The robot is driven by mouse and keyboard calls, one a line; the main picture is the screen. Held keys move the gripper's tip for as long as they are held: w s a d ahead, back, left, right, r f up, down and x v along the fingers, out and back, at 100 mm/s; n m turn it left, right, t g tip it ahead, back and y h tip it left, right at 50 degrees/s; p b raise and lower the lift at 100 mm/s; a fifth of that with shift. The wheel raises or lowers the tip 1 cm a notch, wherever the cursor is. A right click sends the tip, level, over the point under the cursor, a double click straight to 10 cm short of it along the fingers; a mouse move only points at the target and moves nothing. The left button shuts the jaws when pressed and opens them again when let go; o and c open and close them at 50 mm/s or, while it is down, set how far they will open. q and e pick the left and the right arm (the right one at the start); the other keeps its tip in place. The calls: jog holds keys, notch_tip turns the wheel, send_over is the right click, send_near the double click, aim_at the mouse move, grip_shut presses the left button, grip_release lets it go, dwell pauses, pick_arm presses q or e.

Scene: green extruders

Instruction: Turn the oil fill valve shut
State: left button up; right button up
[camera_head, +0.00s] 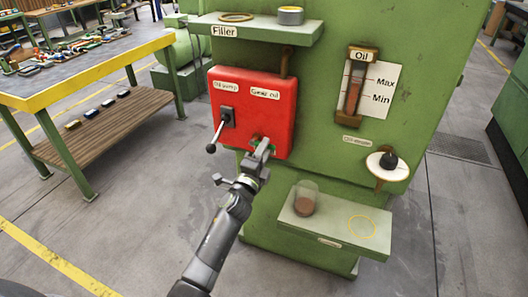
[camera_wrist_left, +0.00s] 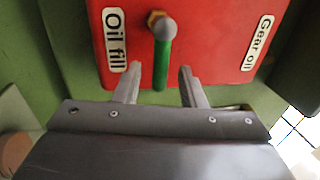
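The oil fill valve is a green handle (camera_wrist_left: 161,62) on a brass fitting (camera_wrist_left: 157,20), beside the "Oil fill" label (camera_wrist_left: 115,38) on the red box. In the wrist view the handle points down toward my gripper. My left gripper (camera_wrist_left: 158,78) is open, with one finger on each side of the handle's lower end and a visible gap to both. In the head view my left gripper (camera_head: 259,153) is at the lower right part of the red box (camera_head: 281,120) and partly hides the green handle. My right gripper is not in view.
A black-knobbed lever (camera_head: 217,136) sticks out left of my gripper. Below right, a green shelf (camera_head: 330,236) holds a clear beaker (camera_head: 305,198) with brown contents. An oil gauge (camera_head: 356,82) and a round white plate with a black knob (camera_head: 388,162) are to the right.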

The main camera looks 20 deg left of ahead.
pick_arm(q)
jog(key=p+v, duration=0.1)
jog(key=v, duration=1.6)
jog(key=shift+s+p, duration=0.2)
jog(key=shift+p, duration=0.1)
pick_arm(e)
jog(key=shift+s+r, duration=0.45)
pick_arm(q)
jog(key=shift+f, duration=0.1)
